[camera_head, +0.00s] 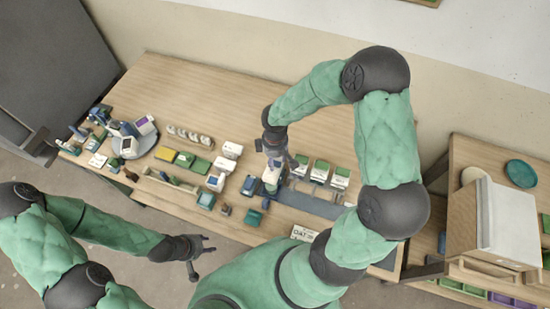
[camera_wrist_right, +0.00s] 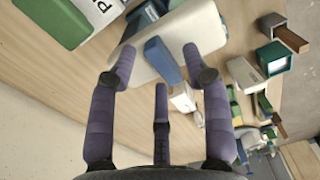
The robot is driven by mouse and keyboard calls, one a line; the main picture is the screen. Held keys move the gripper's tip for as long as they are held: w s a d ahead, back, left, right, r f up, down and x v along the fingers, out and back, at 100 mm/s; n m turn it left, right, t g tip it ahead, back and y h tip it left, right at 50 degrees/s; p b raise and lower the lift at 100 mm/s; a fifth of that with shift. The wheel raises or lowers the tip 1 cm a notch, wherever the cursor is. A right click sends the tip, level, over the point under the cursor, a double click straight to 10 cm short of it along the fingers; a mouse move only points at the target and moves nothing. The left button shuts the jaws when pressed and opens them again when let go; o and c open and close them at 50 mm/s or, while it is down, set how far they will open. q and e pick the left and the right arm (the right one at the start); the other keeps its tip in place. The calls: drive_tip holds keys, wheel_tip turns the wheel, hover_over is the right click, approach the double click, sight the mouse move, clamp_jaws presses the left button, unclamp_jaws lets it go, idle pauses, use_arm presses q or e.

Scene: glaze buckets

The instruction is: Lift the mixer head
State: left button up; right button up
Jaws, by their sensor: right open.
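The mixer, white with blue parts, stands on the workbench (camera_head: 300,108) in the head view, with its white body (camera_head: 269,180) just below my right gripper (camera_head: 275,152). In the right wrist view, its white rounded head (camera_wrist_right: 207,27) with a blue block (camera_wrist_right: 161,60) lies right ahead of the fingertips. My right gripper (camera_wrist_right: 158,62) is open, its purple fingers spread at the near edge of the head. I cannot tell whether they touch it. My left gripper (camera_head: 205,248) is open and empty, off the bench's front edge.
White and green containers (camera_head: 320,170) stand right of the mixer. A blue-grey mat (camera_head: 308,202) lies in front of them. Several small boxes and tubs (camera_head: 205,200) crowd the bench to the left. The back of the bench is clear.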

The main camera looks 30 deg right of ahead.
clamp_jaws()
drive_tip(key=shift+r+p, duration=0.45)
drive_tip(key=shift+r, duration=0.5)
drive_tip(key=shift+w+f, duration=0.1)
drive_tip(key=shift+w, duration=0.05)
drive_tip(key=shift+c, duration=1.6)
unclamp_jaws()
drive_tip(key=o, duration=0.3)
drive_tip(key=shift+s, duration=0.2)
drive_tip(key=shift+w, duration=0.1)
wheel_tip(320, 180, up, 12)
drive_tip(key=shift+r, duration=0.1)
